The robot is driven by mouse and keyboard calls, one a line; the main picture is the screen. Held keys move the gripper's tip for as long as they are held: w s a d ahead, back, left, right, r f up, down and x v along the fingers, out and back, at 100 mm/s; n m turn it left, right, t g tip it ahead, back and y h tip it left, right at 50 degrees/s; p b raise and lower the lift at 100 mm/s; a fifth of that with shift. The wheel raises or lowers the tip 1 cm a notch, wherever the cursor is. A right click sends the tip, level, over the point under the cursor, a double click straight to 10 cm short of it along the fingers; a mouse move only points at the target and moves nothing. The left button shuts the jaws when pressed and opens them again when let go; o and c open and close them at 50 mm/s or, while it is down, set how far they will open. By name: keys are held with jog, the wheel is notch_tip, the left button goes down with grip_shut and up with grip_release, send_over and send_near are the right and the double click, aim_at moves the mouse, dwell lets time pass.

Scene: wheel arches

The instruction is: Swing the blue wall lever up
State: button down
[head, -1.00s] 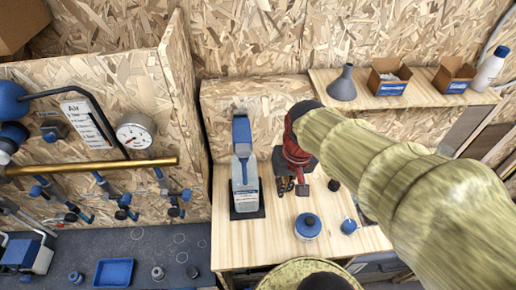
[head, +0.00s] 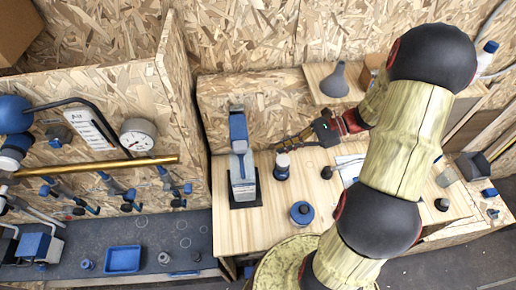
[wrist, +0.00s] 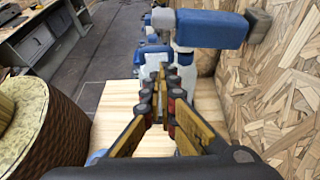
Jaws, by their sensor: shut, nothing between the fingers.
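The blue wall lever (head: 238,127) is on the wood-chip wall above the left end of the wooden bench. In the wrist view its blue arm (wrist: 212,29) crosses the upper part of the picture, reaching out from a small block on the wall. My gripper (head: 283,146) is to the right of the lever in the head view, pointing left, apart from it. In the wrist view my gripper (wrist: 163,76) has its fingers together and empty, with the lever beyond and above the fingertips.
A shelf with a grey funnel (head: 336,82) is above right. A brass pipe (head: 95,167) is left.

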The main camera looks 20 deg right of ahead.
aim_at(239, 137)
jog(key=shift+m+t+y, duration=0.3)
jog(key=shift+m, duration=0.2)
jog(key=x, duration=0.3)
jog(key=r+x, duration=0.1)
jog(key=x, duration=0.2)
jog(key=r+x, duration=0.1)
jog(key=x, duration=0.3)
jog(key=shift+w+a, duration=0.2)
jog(key=shift+a, duration=0.15)
